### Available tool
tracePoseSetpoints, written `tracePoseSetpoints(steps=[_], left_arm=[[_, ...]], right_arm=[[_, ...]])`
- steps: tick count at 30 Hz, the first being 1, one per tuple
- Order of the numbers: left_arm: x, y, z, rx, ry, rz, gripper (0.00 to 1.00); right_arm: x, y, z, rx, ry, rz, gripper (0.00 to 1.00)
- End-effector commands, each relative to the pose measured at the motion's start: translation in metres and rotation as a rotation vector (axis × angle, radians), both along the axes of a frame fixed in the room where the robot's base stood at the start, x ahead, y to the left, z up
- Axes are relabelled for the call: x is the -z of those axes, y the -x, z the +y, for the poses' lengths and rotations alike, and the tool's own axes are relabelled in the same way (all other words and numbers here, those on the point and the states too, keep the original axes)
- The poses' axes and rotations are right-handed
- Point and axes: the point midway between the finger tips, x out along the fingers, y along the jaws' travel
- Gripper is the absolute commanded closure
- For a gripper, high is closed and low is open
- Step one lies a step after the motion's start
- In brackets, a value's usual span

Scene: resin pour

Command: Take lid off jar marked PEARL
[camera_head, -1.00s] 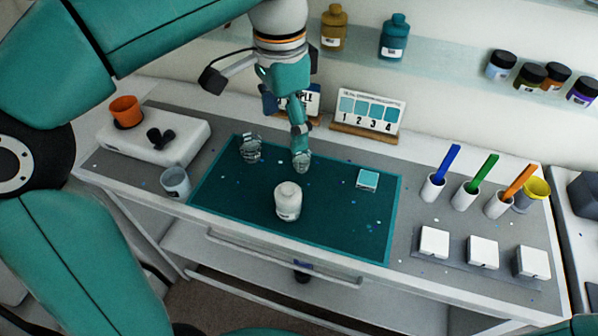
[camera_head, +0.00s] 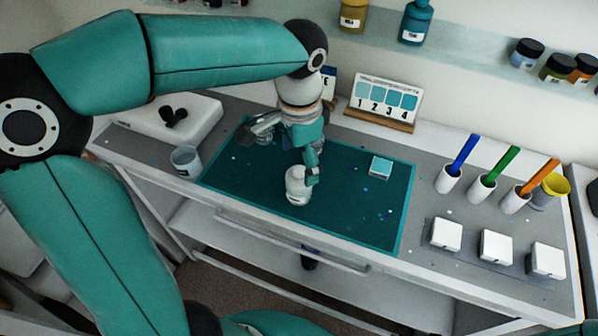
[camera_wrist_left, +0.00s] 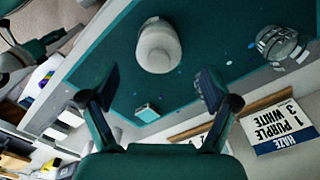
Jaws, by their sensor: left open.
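A white jar with a rounded white lid (camera_head: 297,185) stands upright on the teal mat (camera_head: 350,215). Its label is too small to read in the head view. The jar also shows in the left wrist view (camera_wrist_left: 158,50), beyond my fingertips. My left gripper (camera_head: 311,176) is at the jar's back right side in the head view and partly overlaps it. In the left wrist view the fingers (camera_wrist_left: 158,82) are spread with nothing between them. I cannot tell whether a finger touches the jar. My right gripper is not in view.
A clear glass vessel (camera_wrist_left: 280,45) stands behind the jar. A small teal tile (camera_head: 381,167) lies on the mat. A cup (camera_head: 186,161) stands left. White holders with colored sticks (camera_head: 463,155) and white blocks (camera_head: 446,234) are at right. A numbered card (camera_head: 384,101) stands behind.

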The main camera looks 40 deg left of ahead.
Motion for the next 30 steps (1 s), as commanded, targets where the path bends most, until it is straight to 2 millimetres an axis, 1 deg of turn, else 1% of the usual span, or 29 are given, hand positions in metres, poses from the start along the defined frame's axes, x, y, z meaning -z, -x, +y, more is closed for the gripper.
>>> tracePoseSetpoints(steps=[1, 3, 6, 9, 14, 15, 16, 22, 23, 30], left_arm=[[0.008, 0.002, 0.000, 0.000, -0.001, 0.005, 0.13], [0.019, 0.002, 0.000, -0.002, -0.001, 0.005, 0.13], [0.029, 0.002, -0.001, -0.002, 0.000, 0.004, 0.13], [0.033, 0.001, -0.001, -0.002, 0.000, 0.001, 0.13], [0.033, 0.001, -0.001, -0.002, 0.001, 0.000, 0.13], [0.033, 0.001, -0.001, -0.002, 0.001, 0.000, 0.15], [0.033, 0.001, -0.001, -0.002, 0.001, 0.000, 0.20], [0.033, 0.001, -0.001, -0.001, 0.000, 0.000, 0.53], [0.033, 0.001, -0.001, -0.001, 0.000, 0.000, 0.56], [0.033, 0.001, -0.001, -0.001, 0.000, 0.000, 0.56]], right_arm=[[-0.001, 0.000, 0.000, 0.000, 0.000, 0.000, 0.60], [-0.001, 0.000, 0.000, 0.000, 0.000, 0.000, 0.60], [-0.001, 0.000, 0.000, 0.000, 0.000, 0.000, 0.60], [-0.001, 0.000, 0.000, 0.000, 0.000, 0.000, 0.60], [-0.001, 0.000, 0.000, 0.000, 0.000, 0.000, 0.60], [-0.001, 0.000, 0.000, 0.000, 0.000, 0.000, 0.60], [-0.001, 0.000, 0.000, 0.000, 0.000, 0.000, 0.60], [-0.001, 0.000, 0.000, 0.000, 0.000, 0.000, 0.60], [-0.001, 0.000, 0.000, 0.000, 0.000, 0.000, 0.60], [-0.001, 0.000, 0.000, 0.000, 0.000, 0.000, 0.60]])
